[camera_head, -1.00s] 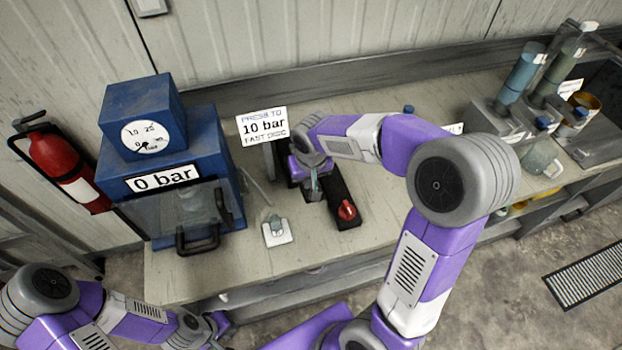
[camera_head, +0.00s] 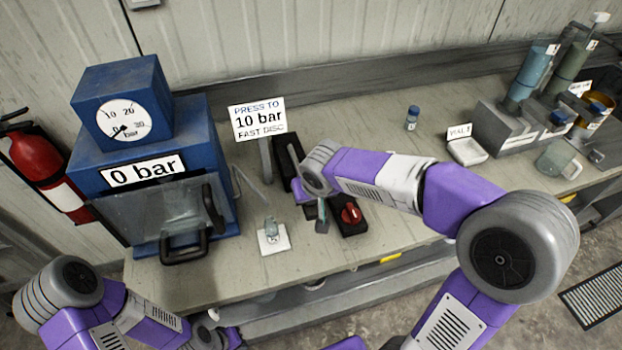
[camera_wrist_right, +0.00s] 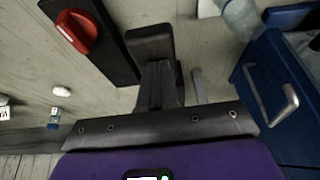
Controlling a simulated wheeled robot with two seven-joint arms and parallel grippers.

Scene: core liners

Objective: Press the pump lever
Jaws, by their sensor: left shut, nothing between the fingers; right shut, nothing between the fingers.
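The pump is a long black base (camera_head: 281,148) with a red knob (camera_head: 350,213) at its near end, on the bench right of the blue press. Its base and red knob (camera_wrist_right: 77,30) also show at upper left in the right wrist view. My right gripper (camera_wrist_right: 160,68) is shut and empty beside a dark bar (camera_wrist_right: 149,42), apparently the pump lever; contact is unclear. In the head view my right wrist hides the pump's middle. My left gripper (camera_head: 214,337) is shut and empty at the bottom edge, away from the pump.
The blue press (camera_head: 190,125) reads "0 bar" and has a clear front guard (camera_head: 160,212). A sign (camera_head: 257,119) says "PRESS TO 10 bar". A small glass item on a white pad (camera_head: 273,240) lies near the bench's front. A fire extinguisher (camera_head: 35,165) hangs at left.

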